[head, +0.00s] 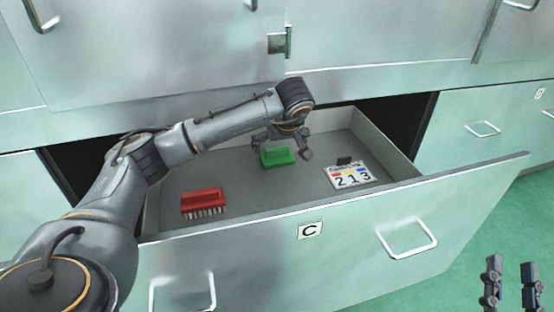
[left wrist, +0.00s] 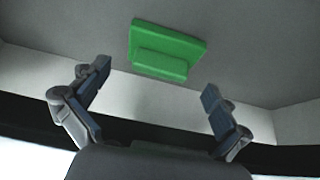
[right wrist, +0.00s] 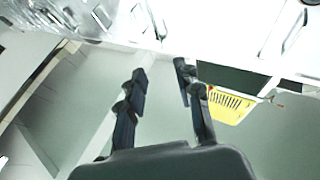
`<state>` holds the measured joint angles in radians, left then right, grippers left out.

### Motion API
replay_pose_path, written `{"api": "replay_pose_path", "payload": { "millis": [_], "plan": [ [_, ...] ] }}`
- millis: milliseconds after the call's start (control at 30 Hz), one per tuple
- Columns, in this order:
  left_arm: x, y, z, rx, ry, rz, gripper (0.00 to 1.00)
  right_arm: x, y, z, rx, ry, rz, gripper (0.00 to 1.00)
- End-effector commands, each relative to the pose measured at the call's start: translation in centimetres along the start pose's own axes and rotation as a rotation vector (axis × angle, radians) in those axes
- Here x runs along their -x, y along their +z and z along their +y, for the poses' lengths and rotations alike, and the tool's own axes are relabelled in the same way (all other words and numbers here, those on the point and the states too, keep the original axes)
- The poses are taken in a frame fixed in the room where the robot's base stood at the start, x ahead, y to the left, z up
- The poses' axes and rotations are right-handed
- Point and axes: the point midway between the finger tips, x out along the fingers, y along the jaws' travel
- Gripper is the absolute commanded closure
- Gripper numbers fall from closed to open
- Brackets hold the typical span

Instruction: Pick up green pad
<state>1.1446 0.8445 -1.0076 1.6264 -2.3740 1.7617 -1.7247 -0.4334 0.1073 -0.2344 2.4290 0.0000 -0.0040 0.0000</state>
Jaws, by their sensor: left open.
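The green pad (head: 278,158) lies on the floor of the open drawer, a flat plate with a raised block on it. It also shows in the left wrist view (left wrist: 165,65), ahead of the fingers and between their lines. My left gripper (head: 282,149) is open and empty, above the drawer close to the pad. I cannot tell the exact gap between them. My right gripper (head: 511,270) is open and empty, out in front of the drawer at the lower right.
The drawer (head: 335,222) carries a label C. In it lie a red brush (head: 204,203) at the left and a numbered card (head: 349,176) with a dark clip at the right. The drawer walls surround the pad. A yellow basket (right wrist: 228,105) shows in the right wrist view.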

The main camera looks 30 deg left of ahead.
Motion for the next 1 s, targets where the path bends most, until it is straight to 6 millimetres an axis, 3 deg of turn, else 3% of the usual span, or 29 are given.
{"api": "replay_pose_path", "payload": {
  "millis": [300,600,900,933,1000],
  "plan": [
    [-2.7,0.1,0.0,0.0,0.0,0.0,0.0,0.6,-4.2,-0.5,-0.01,-0.011,0.245,0.66],
    [-2.8,0.0,0.0,-0.001,0.0,0.001,0.02,0.6,-4.5,-0.6,-0.011,-0.011,0.261,0.66],
    [-2.8,0.1,0.0,-0.001,-0.001,0.0,0.63,0.6,-4.5,-0.5,-0.011,-0.011,0.26,0.66],
    [-2.9,0.1,0.0,-0.001,-0.002,-0.001,0.68,0.6,-4.5,-0.5,-0.011,-0.011,0.26,0.66],
    [-2.9,0.2,-0.1,-0.002,-0.003,-0.002,0.68,0.6,-4.5,-0.5,-0.01,-0.011,0.259,0.66]
  ]
}}
